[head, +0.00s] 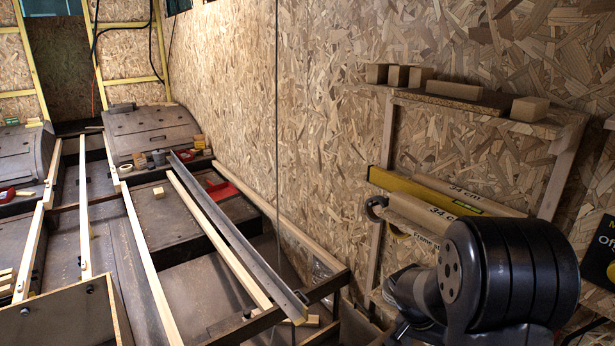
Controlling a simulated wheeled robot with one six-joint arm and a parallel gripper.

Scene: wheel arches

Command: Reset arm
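A black arm link (510,268) of mine, with a large round joint, fills the lower right of the head view. It stands in front of the shelf frame by the chipboard wall. A greyer part of my arm reaches left from the joint and down past the bottom edge. My gripper cannot be made out in this view, so its opening and anything in it are hidden.
A wooden shelf (478,112) on the right wall carries several small wood blocks. A yellow level (420,189) and labelled rolls sit below it. At left, a dark frame holds long wooden strips (150,262), a metal angle bar (237,232) and two wheel arches (150,133).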

